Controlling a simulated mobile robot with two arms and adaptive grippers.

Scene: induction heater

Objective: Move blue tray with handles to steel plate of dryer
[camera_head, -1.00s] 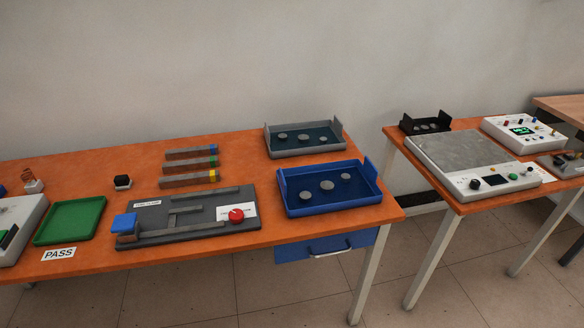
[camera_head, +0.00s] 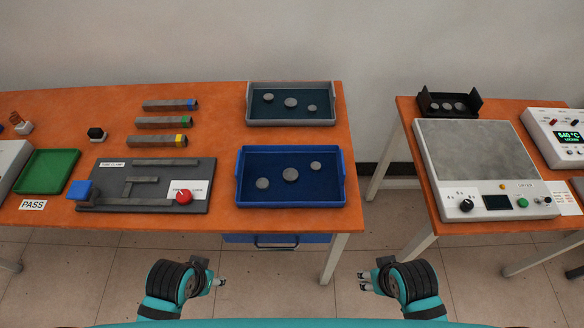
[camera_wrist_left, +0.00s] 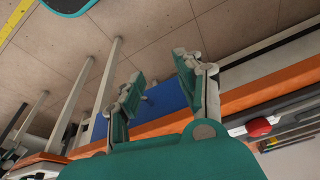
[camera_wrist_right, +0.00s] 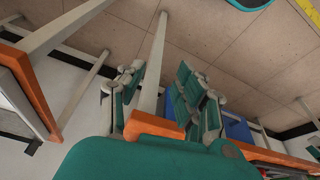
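The blue tray with handles (camera_head: 291,204) lies on the right end of the left orange table, with several grey discs (camera_head: 290,174) in it. The steel plate (camera_head: 475,147) is the bare grey top of the white dryer (camera_head: 489,209) on the right table. My left gripper (camera_head: 221,282) and right gripper (camera_head: 364,280) are in front of the tables, apart from the tray. In the left wrist view my left gripper (camera_wrist_left: 160,80) has its fingers spread with nothing between them. In the right wrist view my right gripper (camera_wrist_right: 160,88) is also spread and empty.
A grey tray with discs (camera_head: 291,122) lies behind the blue tray. A fixture board (camera_head: 140,192) with a red knob stands to its left. A small black tray (camera_head: 448,115) sits behind the plate. An open floor gap (camera_head: 385,225) separates the two tables.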

